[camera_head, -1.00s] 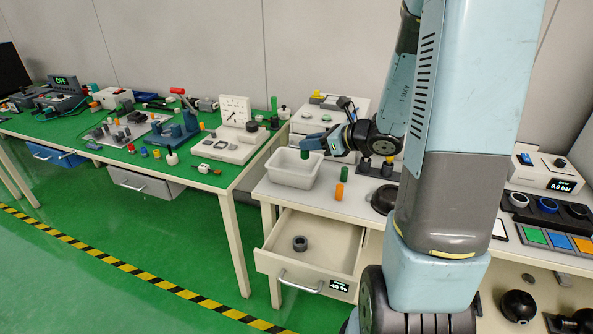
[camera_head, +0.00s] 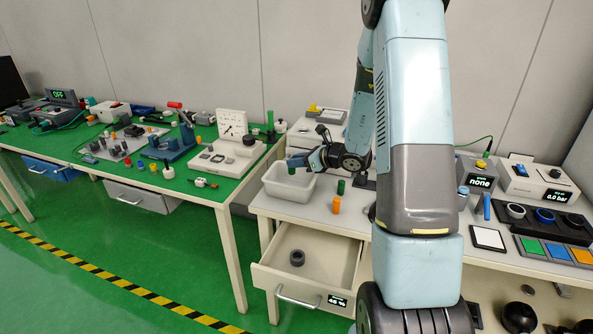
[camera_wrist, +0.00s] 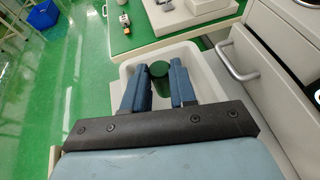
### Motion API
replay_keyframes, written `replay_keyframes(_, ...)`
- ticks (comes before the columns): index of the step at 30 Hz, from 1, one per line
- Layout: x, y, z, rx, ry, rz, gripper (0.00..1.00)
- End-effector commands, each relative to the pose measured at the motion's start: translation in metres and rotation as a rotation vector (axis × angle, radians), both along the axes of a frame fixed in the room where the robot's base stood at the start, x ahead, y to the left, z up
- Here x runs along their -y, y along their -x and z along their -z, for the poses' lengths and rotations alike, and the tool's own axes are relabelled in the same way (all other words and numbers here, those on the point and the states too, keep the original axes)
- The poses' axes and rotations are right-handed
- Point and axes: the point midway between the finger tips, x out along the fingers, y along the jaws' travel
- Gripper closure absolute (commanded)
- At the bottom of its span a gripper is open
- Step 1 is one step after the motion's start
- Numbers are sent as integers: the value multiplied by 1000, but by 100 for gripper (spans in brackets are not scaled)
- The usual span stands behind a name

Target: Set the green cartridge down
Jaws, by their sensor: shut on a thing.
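My gripper (camera_head: 295,161) is over the white bin (camera_head: 277,190) on the right-hand bench. It is shut on a green cartridge (camera_head: 292,171), a short dark-green cylinder. In the wrist view the cartridge (camera_wrist: 159,73) sits between the two blue fingers of my gripper (camera_wrist: 163,66), with the pale rim of the bin (camera_wrist: 124,72) around it. The cartridge's lower end is hidden, so I cannot tell whether it touches the bin floor. A second green cylinder (camera_head: 341,187) stands on the bench to the right of the bin.
An orange cylinder (camera_head: 336,205) stands in front of the second green one. Below, an open drawer (camera_head: 325,262) holds a dark ring (camera_head: 297,258). A white drawer cabinet (camera_head: 304,137) stands behind the bin. The green-topped bench (camera_head: 205,187) is to the left.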

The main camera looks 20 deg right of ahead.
Motion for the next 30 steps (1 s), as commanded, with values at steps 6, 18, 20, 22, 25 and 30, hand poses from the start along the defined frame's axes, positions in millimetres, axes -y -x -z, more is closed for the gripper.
replay_keyframes(6,1,-6,9,-2,-1,1,100)
replay_keyframes(18,1,-7,39,1,-1,2,100)
replay_keyframes(20,1,-7,39,0,0,2,100)
replay_keyframes(22,1,-7,39,0,0,2,100)
replay_keyframes(25,1,-7,41,-1,-1,3,100)
replay_keyframes(30,1,-7,45,-1,-1,2,100)
